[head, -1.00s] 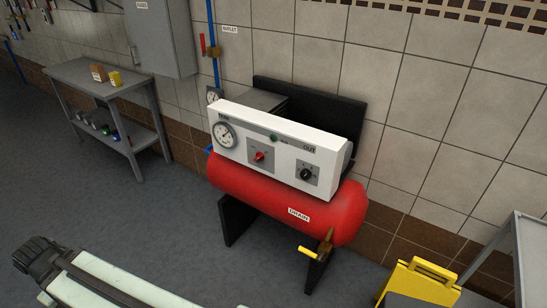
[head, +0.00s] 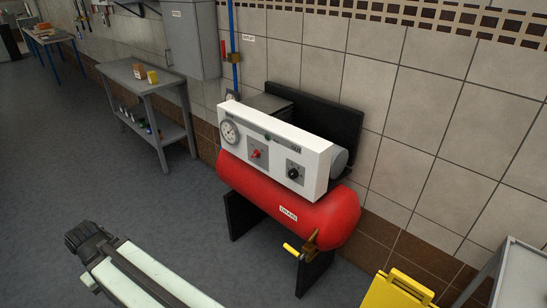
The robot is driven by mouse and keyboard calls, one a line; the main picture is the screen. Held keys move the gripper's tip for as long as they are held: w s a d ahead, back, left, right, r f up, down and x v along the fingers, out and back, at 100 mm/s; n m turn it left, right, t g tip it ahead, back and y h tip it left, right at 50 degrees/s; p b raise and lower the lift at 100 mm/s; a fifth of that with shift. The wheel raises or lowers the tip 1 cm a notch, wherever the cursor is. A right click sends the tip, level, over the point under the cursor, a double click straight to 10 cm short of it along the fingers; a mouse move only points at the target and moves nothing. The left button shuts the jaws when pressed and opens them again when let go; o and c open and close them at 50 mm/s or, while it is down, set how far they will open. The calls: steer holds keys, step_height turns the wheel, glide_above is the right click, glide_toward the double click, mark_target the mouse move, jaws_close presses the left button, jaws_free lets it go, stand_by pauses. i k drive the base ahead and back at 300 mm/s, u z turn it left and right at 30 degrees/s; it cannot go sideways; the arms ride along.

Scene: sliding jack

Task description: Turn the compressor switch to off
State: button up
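The compressor has a red tank (head: 285,204) on dark supports, with a white control panel (head: 275,150) above it. The panel carries a round gauge (head: 229,132) at its left, a red knob switch (head: 256,154) on a grey plate near the middle, and a black knob (head: 293,173) on a grey plate at the right. The lettering by the knobs is too small to read. A light-coloured part of my arm shows at the bottom left, well short of the compressor. My gripper's fingertips cannot be made out.
A yellow folding sign (head: 398,290) stands at the bottom right beside a grey table (head: 520,275). A yellow-handled drain valve (head: 300,251) sticks out below the tank. A grey shelf table (head: 143,82) stands at the left wall. The grey floor (head: 120,190) before the compressor is open.

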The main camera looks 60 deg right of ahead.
mark_target(258, 154)
steer(key=u, duration=0.15)
steer(key=i, duration=0.95)
steer(key=z, duration=0.05)
